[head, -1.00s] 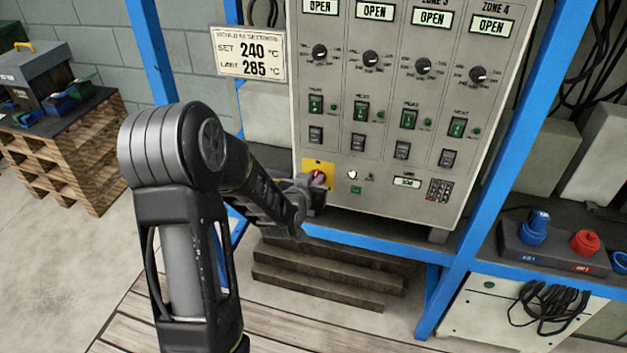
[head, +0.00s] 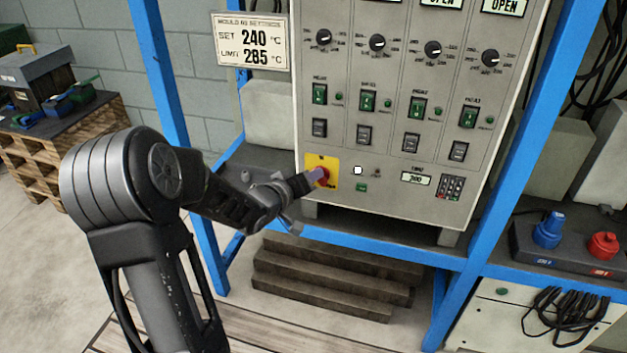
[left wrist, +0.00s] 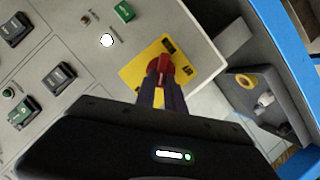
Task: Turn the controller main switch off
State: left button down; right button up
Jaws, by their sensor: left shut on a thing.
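The controller (head: 380,150) is a light grey cabinet with several columns of knobs and switches. Its main switch (head: 322,174) is a red rotary handle on a yellow plate (head: 328,160) at the lower left of the panel. My left gripper (head: 308,181) reaches it from the left, with its fingertips at the red handle. In the left wrist view the fingers (left wrist: 158,92) are shut on the red handle (left wrist: 160,70), which stands out from the yellow plate (left wrist: 133,74). The fingers hide part of the handle. My right gripper is not in view.
A small white light (head: 358,170) and a green button (head: 361,188) sit right of the switch. Blue frame posts (head: 163,80) flank the cabinet. Wooden steps (head: 330,275) stand below. A dark box with blue and red connectors (head: 603,245) is at right.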

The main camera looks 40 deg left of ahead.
pick_arm(q)
jog(key=shift+s+a+f+n+t+h, duration=0.15)
jog(key=shift+f+n+t+h, duration=0.35)
jog(key=shift+n, duration=0.9)
jog(key=shift+w+a+f+n+t+h, duration=0.1)
jog(key=shift+a+n+t+h, duration=0.15)
jog(key=shift+n+t, duration=0.8)
jog(key=shift+s+a+f+n+t+h, duration=0.1)
jog(key=shift+f+n+t+h, duration=0.2)
jog(key=shift+n, duration=1.45)
jog(key=c, duration=1.4)
grip_release()
jog(key=shift+c, duration=0.2)
jog(key=s, duration=0.7)
jog(key=shift+s+a, duration=0.15)
jog(key=shift+s, duration=0.25)
